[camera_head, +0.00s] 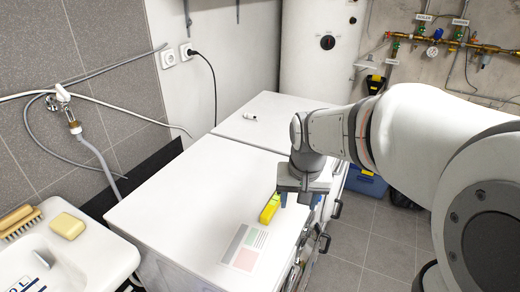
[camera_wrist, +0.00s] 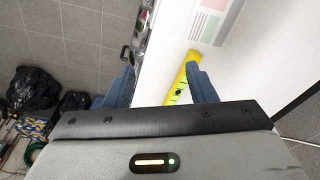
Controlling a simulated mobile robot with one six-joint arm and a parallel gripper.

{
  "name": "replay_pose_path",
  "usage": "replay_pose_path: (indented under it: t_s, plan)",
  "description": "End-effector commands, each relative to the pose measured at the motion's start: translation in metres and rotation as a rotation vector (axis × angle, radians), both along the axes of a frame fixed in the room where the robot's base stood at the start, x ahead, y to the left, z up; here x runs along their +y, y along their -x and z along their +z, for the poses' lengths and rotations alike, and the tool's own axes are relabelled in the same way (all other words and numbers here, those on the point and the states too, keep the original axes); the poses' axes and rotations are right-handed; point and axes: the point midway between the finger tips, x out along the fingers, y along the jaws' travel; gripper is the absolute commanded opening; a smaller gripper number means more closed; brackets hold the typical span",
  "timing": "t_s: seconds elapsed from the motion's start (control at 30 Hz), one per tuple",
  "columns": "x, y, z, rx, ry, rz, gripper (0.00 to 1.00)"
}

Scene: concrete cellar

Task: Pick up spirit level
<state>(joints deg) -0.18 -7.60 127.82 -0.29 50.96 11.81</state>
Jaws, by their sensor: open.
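The spirit level (camera_head: 270,207) is a yellow bar lying on the white appliance top (camera_head: 180,205), near its right edge. In the wrist view the yellow level (camera_wrist: 181,88) runs up from under the gripper body, with a green vial and its lower end hidden. My gripper (camera_head: 298,198) points down just right of the level. In the wrist view my gripper (camera_wrist: 160,85) has its blue fingers spread apart. The level lies beside the inner side of the right finger, partly behind it; I cannot tell whether they touch.
A printed sheet (camera_head: 244,247) lies on the top in front of the level. A small white item (camera_head: 250,116) lies on the farther top. A sink (camera_head: 60,255) with soap (camera_head: 67,225) and a brush (camera_head: 19,221) stands at the left. Black bags (camera_wrist: 35,88) lie on the tiled floor.

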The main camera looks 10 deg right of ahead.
Motion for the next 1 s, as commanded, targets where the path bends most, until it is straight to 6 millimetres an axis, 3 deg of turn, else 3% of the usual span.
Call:
replay_pose_path:
  t_s: [0.03,0.27,0.5,0.73,1.0]
  plan:
    - [-0.001,-0.017,0.000,0.016,-0.004,-0.025,0.51]
    - [-0.002,-0.089,-0.020,0.066,-0.019,-0.150,0.51]
    - [-0.004,-0.156,-0.059,0.114,-0.029,-0.278,0.51]
    - [-0.005,-0.192,-0.094,0.144,-0.032,-0.361,0.51]
    - [-0.005,-0.202,-0.118,0.154,-0.033,-0.386,0.51]
